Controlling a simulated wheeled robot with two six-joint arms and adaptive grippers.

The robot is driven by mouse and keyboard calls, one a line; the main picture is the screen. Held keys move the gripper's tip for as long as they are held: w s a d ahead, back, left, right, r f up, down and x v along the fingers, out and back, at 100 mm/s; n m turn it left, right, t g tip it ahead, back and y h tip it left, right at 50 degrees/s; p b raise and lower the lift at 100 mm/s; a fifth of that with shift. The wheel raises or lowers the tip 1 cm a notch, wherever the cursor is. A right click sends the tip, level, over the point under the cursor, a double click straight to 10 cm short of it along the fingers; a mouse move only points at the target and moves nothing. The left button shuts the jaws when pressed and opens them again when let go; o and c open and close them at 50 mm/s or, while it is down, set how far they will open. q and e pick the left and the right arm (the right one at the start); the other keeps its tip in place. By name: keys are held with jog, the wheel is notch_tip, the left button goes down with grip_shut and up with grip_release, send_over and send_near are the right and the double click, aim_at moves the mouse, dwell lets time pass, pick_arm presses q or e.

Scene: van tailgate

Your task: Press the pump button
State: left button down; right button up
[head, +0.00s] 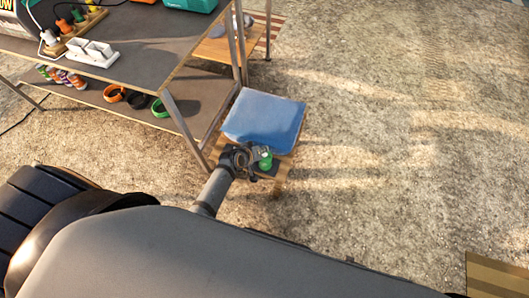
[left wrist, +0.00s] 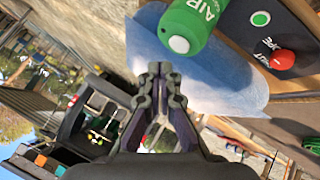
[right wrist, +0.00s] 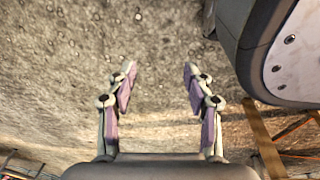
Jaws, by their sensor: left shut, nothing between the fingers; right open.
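A dark panel (left wrist: 240,35) with a round green button (left wrist: 260,18) and a red button (left wrist: 282,60) shows at the upper right of the left wrist view. Its lettering is only partly readable, so I cannot tell which button is the pump's. A green canister marked "AIR" (left wrist: 195,25) stands beside it; in the head view the green canister (head: 265,160) is just right of my left gripper (head: 243,158). The left gripper's fingers (left wrist: 160,72) are shut and empty, apart from both buttons. My right gripper (right wrist: 159,70) is open and empty above bare ground.
A blue padded thing (head: 264,118) lies behind the canister. Open ground (head: 400,150) fills the right.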

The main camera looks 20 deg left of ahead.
pick_arm(q)
notch_tip(320, 180, up, 5)
jog(key=p, duration=0.4)
jog(key=shift+f+p, duration=0.1)
jog(key=shift+p, duration=0.25)
pick_arm(e)
jog(key=s, duration=0.8)
jog(key=shift+s+d+r, duration=0.15)
jog(key=shift+s+r, duration=0.15)
jog(key=shift+s, duration=0.1)
